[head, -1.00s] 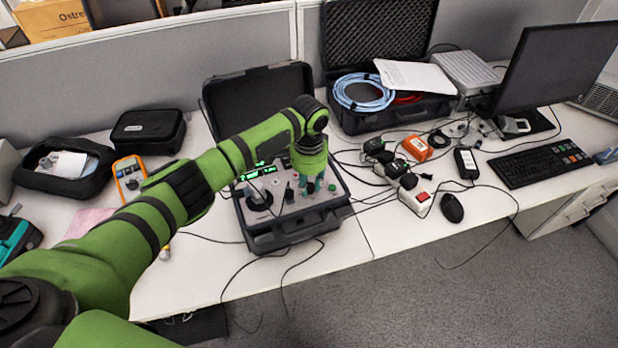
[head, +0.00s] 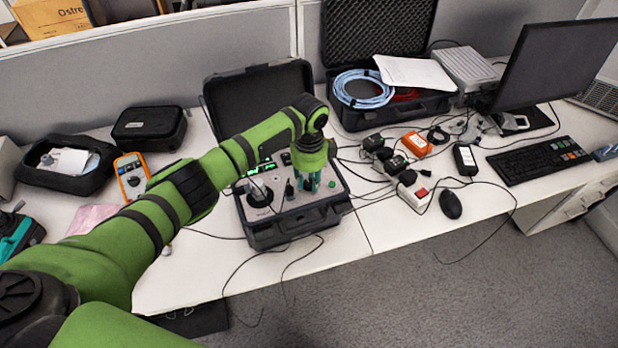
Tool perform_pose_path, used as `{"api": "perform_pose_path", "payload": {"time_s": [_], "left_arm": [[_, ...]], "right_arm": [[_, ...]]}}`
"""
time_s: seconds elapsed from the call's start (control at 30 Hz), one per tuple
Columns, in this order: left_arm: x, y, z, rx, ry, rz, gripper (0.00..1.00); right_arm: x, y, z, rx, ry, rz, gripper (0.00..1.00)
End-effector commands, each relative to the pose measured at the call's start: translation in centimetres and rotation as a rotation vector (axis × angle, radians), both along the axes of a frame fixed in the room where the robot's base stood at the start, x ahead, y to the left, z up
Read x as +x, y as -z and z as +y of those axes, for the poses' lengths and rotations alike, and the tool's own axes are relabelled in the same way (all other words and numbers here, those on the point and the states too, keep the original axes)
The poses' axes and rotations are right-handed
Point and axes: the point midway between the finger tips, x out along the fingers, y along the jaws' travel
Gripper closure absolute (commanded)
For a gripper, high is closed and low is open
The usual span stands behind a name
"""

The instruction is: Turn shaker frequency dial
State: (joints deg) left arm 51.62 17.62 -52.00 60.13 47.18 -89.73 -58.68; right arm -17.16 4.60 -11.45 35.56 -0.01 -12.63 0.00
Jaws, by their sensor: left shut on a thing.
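The shaker unit (head: 290,222) is an open black case with a light panel on the desk, its lid (head: 262,97) raised behind. A green-lit display (head: 262,169), a round black shaker (head: 259,194) and a green button (head: 332,184) show on the panel. My left gripper (head: 309,184) points down onto the right part of the panel, with its teal fingers shut on a small part there, which appears to be the frequency dial. The dial itself is hidden by the fingers and too small to make out. My right gripper is not in view.
An orange multimeter (head: 131,177) and black pouches lie left of the case. Right of it are a power strip (head: 413,188), loose cables, a mouse (head: 451,204), a keyboard (head: 540,160) and a monitor (head: 553,65). Thin cables hang over the desk's front edge.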

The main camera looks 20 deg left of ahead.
Motion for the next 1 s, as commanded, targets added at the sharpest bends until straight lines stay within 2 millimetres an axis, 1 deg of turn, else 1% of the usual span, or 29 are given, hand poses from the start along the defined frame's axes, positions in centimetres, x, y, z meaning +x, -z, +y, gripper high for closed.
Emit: {"api": "perform_pose_path", "payload": {"time_s": [0.23,0.67,0.7,0.73,1.0], "left_arm": [[-0.08,0.09,0.00,0.000,0.052,0.002,1.00],[-0.08,0.09,0.00,0.000,0.058,0.002,1.00],[-0.08,0.08,0.00,0.000,0.058,0.002,0.56],[-0.08,0.08,0.01,0.000,0.058,0.002,0.48],[-0.03,0.03,0.00,0.000,0.057,0.001,0.48]], "right_arm": [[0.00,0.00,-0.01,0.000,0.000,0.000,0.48],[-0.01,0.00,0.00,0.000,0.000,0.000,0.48],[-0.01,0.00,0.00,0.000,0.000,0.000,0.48],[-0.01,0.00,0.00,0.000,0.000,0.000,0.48],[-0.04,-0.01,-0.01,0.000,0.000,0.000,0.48]]}}
